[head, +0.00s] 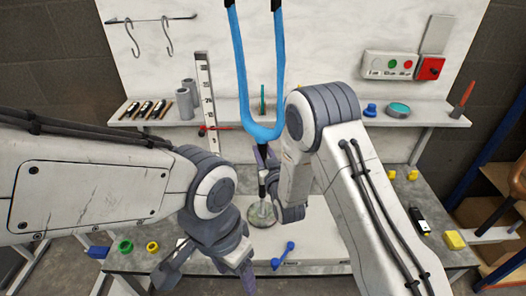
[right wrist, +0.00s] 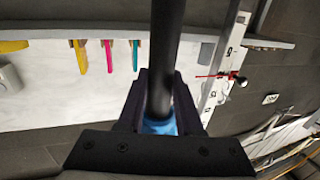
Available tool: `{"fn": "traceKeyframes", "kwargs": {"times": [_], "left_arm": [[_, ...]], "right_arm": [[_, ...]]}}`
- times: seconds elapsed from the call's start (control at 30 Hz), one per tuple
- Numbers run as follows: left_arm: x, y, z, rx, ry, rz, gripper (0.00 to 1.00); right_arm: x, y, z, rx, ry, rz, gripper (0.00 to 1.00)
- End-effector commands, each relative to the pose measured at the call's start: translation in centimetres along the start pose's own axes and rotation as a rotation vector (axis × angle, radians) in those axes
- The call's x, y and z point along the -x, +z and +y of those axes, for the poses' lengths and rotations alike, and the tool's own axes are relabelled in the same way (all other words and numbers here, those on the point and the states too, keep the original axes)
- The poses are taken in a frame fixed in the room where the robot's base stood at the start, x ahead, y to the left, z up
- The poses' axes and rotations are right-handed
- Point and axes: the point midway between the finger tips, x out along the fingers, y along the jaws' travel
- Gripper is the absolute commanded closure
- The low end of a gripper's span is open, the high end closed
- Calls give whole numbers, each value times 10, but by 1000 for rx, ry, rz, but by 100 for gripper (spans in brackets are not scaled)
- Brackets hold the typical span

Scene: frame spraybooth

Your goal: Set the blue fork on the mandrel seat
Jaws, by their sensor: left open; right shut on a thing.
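The blue fork (head: 262,131) stands with its two legs pointing up and its crown low, near the middle of the head view. My right gripper (head: 264,158) is shut on its tube just below the crown. In the right wrist view the dark tube (right wrist: 166,60) runs between the jaws, with a bit of blue at its base. My left gripper (head: 212,279) is open and empty, low at the front.
A ruler (head: 205,90) stands left of the fork. A button box (head: 390,65) hangs right. Small blue, green and yellow parts lie on the bench, with a blue one (head: 283,255) near the front.

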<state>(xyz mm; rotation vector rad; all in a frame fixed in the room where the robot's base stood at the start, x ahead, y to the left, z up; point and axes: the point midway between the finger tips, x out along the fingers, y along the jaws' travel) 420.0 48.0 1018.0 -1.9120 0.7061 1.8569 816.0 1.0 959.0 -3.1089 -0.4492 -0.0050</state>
Motion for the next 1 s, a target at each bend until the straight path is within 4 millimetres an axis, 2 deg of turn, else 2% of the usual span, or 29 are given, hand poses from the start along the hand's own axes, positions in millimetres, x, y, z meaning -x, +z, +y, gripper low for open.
{"fn": "traceKeyframes", "kwargs": {"times": [1.0], "left_arm": [[-19, 1, -1, 0, 0, 0, 33]], "right_arm": [[-1, 18, 0, 0, 0, 6, 100]]}}
